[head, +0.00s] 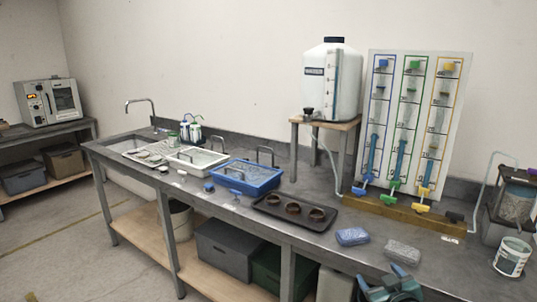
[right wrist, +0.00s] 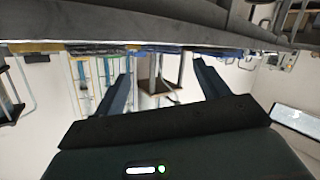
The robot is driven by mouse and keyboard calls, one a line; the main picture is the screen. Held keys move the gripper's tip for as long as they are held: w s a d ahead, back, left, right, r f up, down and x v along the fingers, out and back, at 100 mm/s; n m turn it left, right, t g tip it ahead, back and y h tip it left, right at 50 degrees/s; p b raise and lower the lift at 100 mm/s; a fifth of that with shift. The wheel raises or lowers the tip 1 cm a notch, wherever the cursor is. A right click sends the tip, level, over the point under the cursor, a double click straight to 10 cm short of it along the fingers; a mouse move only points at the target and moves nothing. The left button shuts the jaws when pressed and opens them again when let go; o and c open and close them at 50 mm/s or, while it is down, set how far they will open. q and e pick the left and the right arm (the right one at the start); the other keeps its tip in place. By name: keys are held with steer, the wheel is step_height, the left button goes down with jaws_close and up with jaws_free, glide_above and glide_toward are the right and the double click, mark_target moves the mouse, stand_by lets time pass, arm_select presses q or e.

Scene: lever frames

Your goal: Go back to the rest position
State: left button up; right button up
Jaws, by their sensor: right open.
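My right gripper (head: 384,280) is at the bottom edge of the head view, in front of the bench. In the right wrist view its two fingers (right wrist: 163,72) stand wide apart with nothing between them. That view is upside down, with the bench along its top. The white lever panel (head: 412,120) stands upright on a wooden base at the back right, with blue, green and yellow columns. Blue, green and yellow handles show along its lower edge. The gripper is apart from the panel. My left gripper is in neither view.
The grey bench (head: 345,210) holds a blue tray (head: 262,178), a dark tray with brown cups (head: 268,206), a blue sponge (head: 352,236) and a grey one (head: 402,252). A white tank (head: 331,85) stands on a raised stand. A white tub (head: 511,258) is at right.

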steer(key=s+a+f+g+y, duration=0.1)
steer(key=s+a+f, duration=0.3)
steer(key=s, duration=0.6)
steer(key=s+a+f+g+y, duration=0.1)
steer(key=s+a+f, duration=0.3)
steer(key=s, duration=0.6)
steer(key=s+a+f+g+y, duration=0.1)
steer(key=s+a+f, duration=0.3)
steer(key=s, duration=0.6)
steer(key=shift+a+f+m+g, duration=0.15)
steer(key=shift+a+m+g, duration=0.15)
steer(key=shift+a+g, duration=0.5)
